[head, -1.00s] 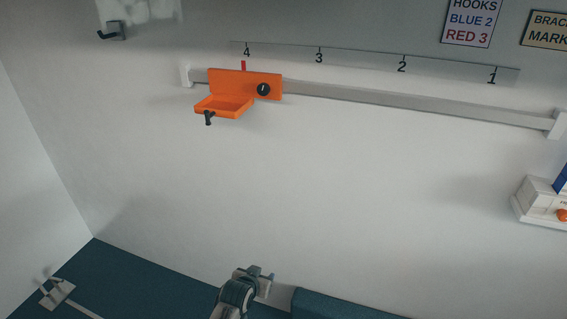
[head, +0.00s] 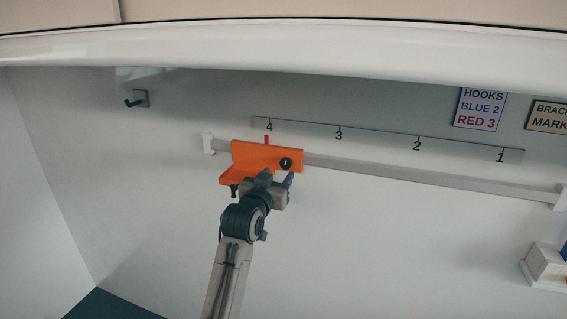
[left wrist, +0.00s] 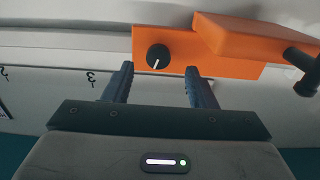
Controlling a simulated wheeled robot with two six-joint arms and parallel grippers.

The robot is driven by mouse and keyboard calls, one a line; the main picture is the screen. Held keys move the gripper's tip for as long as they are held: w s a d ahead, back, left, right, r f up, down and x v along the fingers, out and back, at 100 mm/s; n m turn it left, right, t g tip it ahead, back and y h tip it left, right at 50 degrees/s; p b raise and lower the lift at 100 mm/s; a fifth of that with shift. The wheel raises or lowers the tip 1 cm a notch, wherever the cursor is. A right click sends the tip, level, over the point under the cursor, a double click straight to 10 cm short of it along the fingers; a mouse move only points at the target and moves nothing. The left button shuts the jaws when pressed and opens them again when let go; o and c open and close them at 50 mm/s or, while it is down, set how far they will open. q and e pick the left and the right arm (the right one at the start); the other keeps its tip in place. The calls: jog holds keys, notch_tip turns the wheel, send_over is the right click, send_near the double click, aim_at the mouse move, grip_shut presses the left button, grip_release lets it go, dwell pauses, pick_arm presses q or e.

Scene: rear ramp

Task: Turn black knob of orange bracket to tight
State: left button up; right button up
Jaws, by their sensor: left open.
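The orange bracket (head: 265,156) sits on the grey wall rail just below number 4. Its black knob (head: 286,163) is on the right part of its face. In the left wrist view the knob (left wrist: 158,57) shows a white line pointing downward in the picture. My left gripper (head: 277,177) is open just below and in front of the knob, hiding part of the bracket's tray. In the left wrist view its two fingers (left wrist: 160,84) stand either side of the knob's line, with the knob beyond the tips and apparently untouched. My right gripper is not in view.
The rail (head: 430,178) runs right under a number strip (head: 380,139). A red marker (head: 267,139) is above the bracket. A black peg (left wrist: 300,58) sticks out from the bracket's tray. A wall hook (head: 138,99) is upper left; a white box (head: 545,266) is lower right.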

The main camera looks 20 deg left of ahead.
aim_at(285, 165)
pick_arm(q)
jog(key=w, duration=0.1)
jog(key=w+p, duration=0.1)
jog(key=w, duration=0.2)
jog(key=shift+d+r, duration=0.3)
jog(key=shift+d, duration=0.05)
jog(key=shift+w+a+f+p, duration=0.15)
jog(key=shift+w+p, duration=0.25)
jog(key=shift+w, duration=0.2)
jog(key=shift+w+f, duration=0.1)
jog(key=shift+w, duration=0.15)
jog(key=shift+s, duration=0.1)
jog(key=c, duration=0.9)
